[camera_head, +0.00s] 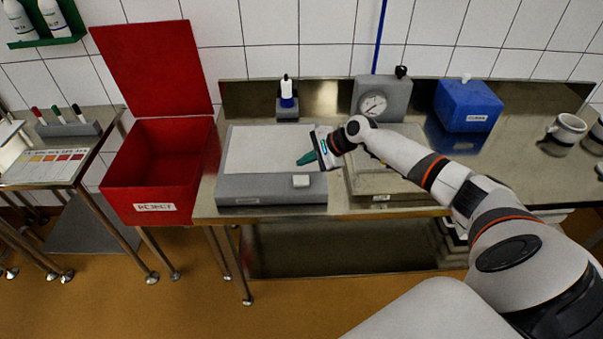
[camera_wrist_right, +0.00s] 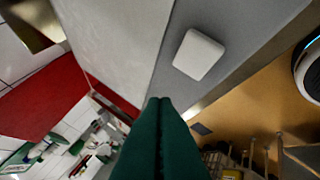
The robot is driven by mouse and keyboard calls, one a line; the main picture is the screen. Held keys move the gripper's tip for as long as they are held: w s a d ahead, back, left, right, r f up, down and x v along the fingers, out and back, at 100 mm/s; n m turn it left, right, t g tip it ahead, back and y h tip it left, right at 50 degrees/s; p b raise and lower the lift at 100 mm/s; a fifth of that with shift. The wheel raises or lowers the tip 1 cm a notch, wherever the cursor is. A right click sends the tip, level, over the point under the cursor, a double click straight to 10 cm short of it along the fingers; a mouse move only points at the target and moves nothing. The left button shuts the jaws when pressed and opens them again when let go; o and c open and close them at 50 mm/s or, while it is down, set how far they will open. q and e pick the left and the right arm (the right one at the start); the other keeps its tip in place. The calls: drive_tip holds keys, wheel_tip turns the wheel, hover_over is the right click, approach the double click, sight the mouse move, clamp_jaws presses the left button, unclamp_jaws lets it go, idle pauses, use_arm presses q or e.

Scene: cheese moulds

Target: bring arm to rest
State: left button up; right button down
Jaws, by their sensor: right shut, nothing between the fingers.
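My right arm reaches in from the right over the steel table in the head view. My right gripper (camera_head: 307,158) has green fingers and is above the right part of a grey slab with a pale top (camera_head: 262,150). In the right wrist view its green fingers (camera_wrist_right: 160,108) are pressed together with nothing between them. A small white block (camera_head: 300,181) is on the slab's front edge, and it also shows in the wrist view (camera_wrist_right: 198,54). My left gripper is not in view.
An open red bin (camera_head: 155,202) marked REJECT stands left of the table. Behind the gripper are a grey dial gauge (camera_head: 376,108), a blue box (camera_head: 467,106) and a small bottle (camera_head: 287,94). Mugs (camera_head: 565,131) stand at the right. A side table (camera_head: 85,150) with pens is at the far left.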

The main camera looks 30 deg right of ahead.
drive_tip(key=shift+r+p, duration=0.5)
drive_tip(key=shift+r, duration=0.25)
